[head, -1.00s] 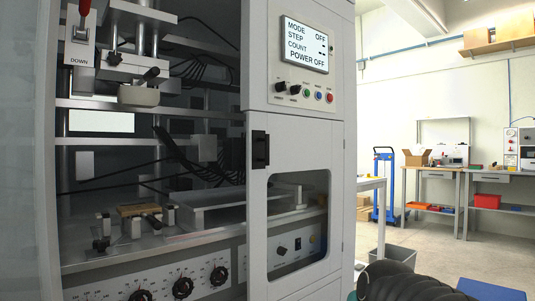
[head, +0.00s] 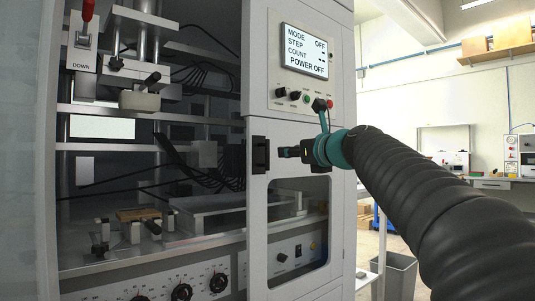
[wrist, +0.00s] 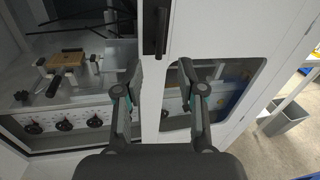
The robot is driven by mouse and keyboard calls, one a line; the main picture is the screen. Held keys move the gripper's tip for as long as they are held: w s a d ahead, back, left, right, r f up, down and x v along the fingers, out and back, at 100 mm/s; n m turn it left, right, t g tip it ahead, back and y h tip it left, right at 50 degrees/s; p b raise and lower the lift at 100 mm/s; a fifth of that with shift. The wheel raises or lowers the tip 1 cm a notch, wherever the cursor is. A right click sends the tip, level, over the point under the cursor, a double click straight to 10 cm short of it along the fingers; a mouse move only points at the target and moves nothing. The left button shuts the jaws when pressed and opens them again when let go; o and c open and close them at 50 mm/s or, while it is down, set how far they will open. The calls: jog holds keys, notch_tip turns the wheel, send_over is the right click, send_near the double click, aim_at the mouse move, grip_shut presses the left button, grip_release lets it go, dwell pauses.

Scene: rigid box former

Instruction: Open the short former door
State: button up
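The short former door is the pale lower door panel (head: 295,178) with a rounded window, under the control panel; it looks flush with the frame. Its black handle (head: 260,154) is upright at the door's upper left edge. It also shows in the wrist view (wrist: 162,32), at the top centre. My gripper (head: 284,152) is just right of the handle in the head view, seen side-on. In the wrist view my gripper (wrist: 161,72) is open and empty, its two fingers spread below the handle, one toward each side. No contact with the handle shows.
The control panel (head: 303,52) with buttons is above the door. The open bay at left holds a press head (head: 139,100), a bed with clamps and a wooden block (head: 139,214). A grey bin (head: 400,274) stands on the floor at right.

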aim_at(268, 152)
jog(key=shift+m, duration=0.7)
jog(key=p+x, duration=0.3)
jog(key=x, duration=1.1)
jog(key=shift+d, duration=0.1)
grip_shut()
jog(key=shift+s, duration=0.1)
